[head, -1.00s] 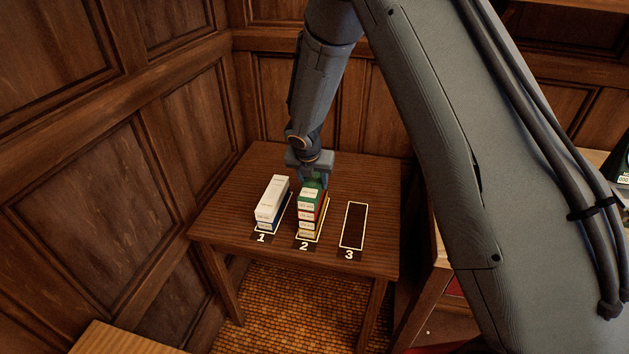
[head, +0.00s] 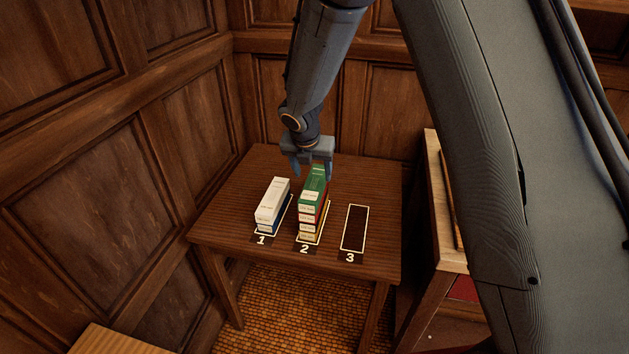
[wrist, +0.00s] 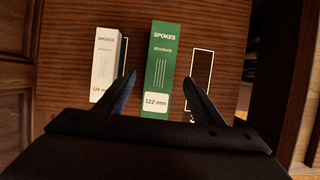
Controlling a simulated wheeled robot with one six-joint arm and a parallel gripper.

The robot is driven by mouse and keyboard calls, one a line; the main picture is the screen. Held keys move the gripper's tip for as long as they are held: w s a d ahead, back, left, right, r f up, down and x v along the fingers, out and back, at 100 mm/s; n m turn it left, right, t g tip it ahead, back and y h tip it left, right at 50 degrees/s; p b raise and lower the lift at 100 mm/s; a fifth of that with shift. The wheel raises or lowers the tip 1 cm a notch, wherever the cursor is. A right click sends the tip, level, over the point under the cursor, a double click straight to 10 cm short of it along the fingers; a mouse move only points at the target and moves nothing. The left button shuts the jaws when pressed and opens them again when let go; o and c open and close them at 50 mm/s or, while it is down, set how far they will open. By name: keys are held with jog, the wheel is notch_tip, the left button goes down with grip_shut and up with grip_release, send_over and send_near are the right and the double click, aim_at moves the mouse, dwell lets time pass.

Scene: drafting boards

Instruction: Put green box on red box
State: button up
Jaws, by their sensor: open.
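The green box (head: 314,184) is the top of the stack on the outline marked 2. The red box (head: 320,211) shows as a thin red side directly under it, with a yellow box (head: 310,236) at the bottom. In the wrist view the green box (wrist: 160,70) lies lengthwise between and beyond the fingertips. My gripper (head: 308,168) is open and empty, raised above and behind the stack, apart from it; its two fingers also show in the wrist view (wrist: 160,88).
A white box (head: 272,200) lies on top of a blue box (head: 268,227) at outline 1. Outline 3 (head: 354,229) is empty. The table's back area is clear. Wood-panelled walls stand behind and left; another cabinet stands at right.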

jog(key=v, duration=0.5)
jog(key=shift+s+r+b, duration=0.15)
jog(key=shift+r+b, duration=0.05)
jog(key=shift+b, duration=0.15)
jog(key=s+d+r+m, duration=0.1)
jog(key=s+d+m, duration=0.4)
jog(key=s+m, duration=0.3)
jog(key=s+d+m+g+y, duration=0.1)
jog(key=s+d+m, duration=0.3)
jog(key=s+m, duration=0.5)
jog(key=s+d+r+m+g, duration=0.1)
jog(key=s+d+m, duration=0.4)
jog(key=m, duration=1)
jog(key=s, duration=0.3)
jog(key=shift+s+d+r+m, duration=0.2)
jog(key=shift+d+r+m, duration=0.1)
jog(key=shift+d, duration=0.05)
